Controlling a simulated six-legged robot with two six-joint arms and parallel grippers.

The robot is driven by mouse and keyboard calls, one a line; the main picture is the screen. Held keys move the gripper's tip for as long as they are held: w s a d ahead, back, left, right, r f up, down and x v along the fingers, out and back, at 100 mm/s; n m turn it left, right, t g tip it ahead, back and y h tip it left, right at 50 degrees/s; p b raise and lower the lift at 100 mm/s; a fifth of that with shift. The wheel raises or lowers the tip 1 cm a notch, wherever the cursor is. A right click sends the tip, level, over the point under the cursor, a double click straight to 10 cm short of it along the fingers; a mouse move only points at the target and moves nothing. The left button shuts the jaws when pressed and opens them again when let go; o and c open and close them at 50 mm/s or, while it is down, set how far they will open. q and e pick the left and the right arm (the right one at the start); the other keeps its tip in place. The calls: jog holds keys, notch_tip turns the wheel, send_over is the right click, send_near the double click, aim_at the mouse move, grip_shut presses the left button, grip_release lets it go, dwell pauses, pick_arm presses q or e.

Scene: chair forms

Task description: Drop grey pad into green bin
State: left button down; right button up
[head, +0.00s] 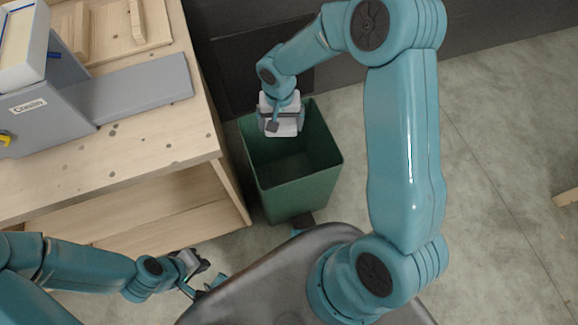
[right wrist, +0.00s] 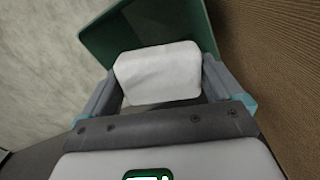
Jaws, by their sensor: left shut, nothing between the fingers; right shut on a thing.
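The green bin (head: 302,193) stands on the floor beside the wooden bench, open at the top. My right gripper (head: 283,124) is above the bin's opening, near its far side. In the right wrist view it is shut on the grey pad (right wrist: 158,73), a pale, rounded block between the two fingers. Part of the green bin (right wrist: 125,35) shows behind the pad there. In the head view, the gripper and wrist partly hide the pad. My left gripper (head: 203,283) is shut and empty, low near the front of the bench, away from the bin.
A wooden bench (head: 150,140) fills the left side, with an open shelf below. On it lie a grey holder with a long grey arm (head: 140,90) and wooden pieces (head: 125,25). A dark wall is behind the bin.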

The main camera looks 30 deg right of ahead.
jog(key=w+d+f+m+b, duration=0.1)
jog(key=d+f+m+b, duration=0.2)
jog(key=f+b, duration=0.6)
jog(key=w+d+f+m+b, duration=0.1)
jog(key=d+f+m+b, duration=0.2)
jog(key=f+b, duration=0.6)
jog(key=m+b, duration=0.2)
jog(key=b, duration=0.1)
jog(key=shift+w+f+b, duration=0.35)
jog(key=shift+w+b, duration=0.05)
jog(key=o, duration=0.7)
jog(key=shift+o, duration=0.2)
notch_tip(320, 180, up, 16)
jog(key=p, duration=0.6)
jog(key=shift+r, duration=0.2)
jog(key=shift+s+f, duration=0.1)
